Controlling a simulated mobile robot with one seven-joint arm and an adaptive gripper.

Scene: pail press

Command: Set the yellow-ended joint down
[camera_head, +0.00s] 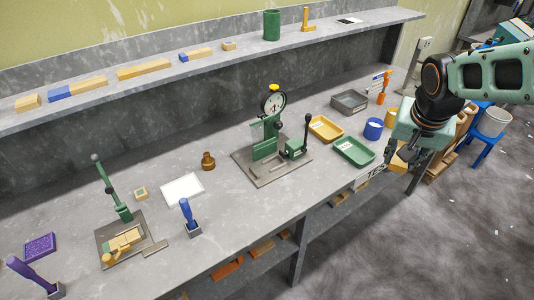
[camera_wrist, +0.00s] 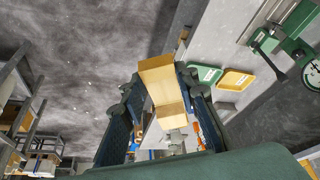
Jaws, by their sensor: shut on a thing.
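My gripper (camera_head: 404,154) is at the right, off the front edge of the bench near its right end. In the wrist view my gripper (camera_wrist: 163,108) is shut on a pale wooden joint (camera_wrist: 158,82), a stepped block held between the two dark fingers. The joint (camera_head: 397,168) also shows just below the fingers in the head view, partly hidden by them. I cannot clearly make out a separate yellow end on it. It appears to be held clear of the bench.
A green tray (camera_head: 354,151), yellow tray (camera_head: 326,129), grey tray (camera_head: 349,102) and blue cup (camera_head: 373,129) stand near my gripper. A gauge press (camera_head: 271,150) stands left of them. A white sheet (camera_head: 182,189) lies further left.

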